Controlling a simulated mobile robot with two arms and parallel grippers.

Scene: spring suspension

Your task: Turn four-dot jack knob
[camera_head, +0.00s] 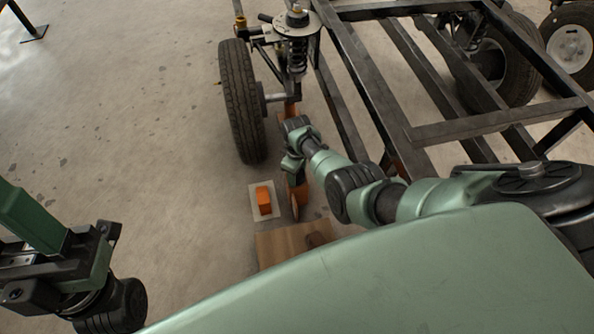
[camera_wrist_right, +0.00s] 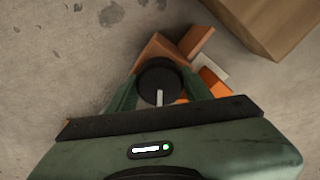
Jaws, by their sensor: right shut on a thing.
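The jack is orange and stands low on the floor by the wheel; part of it shows beside my right gripper in the head view (camera_head: 296,198). In the right wrist view its orange body (camera_wrist_right: 160,48) lies behind a round black knob (camera_wrist_right: 160,72) with a pale line mark. My right gripper (camera_wrist_right: 160,88) is shut on the knob, one green finger on each side. In the head view the right gripper (camera_head: 294,168) points down, and the knob is hidden. No dots can be made out. My left gripper (camera_head: 62,250) is at the lower left, away from the jack; its opening is unclear.
A tyre (camera_head: 242,100) and a spring strut (camera_head: 298,50) stand just beyond the jack. The dark frame (camera_head: 370,90) fills the right. An orange block (camera_head: 264,200) on a pale plate and a wooden box (camera_head: 280,247) are close by.

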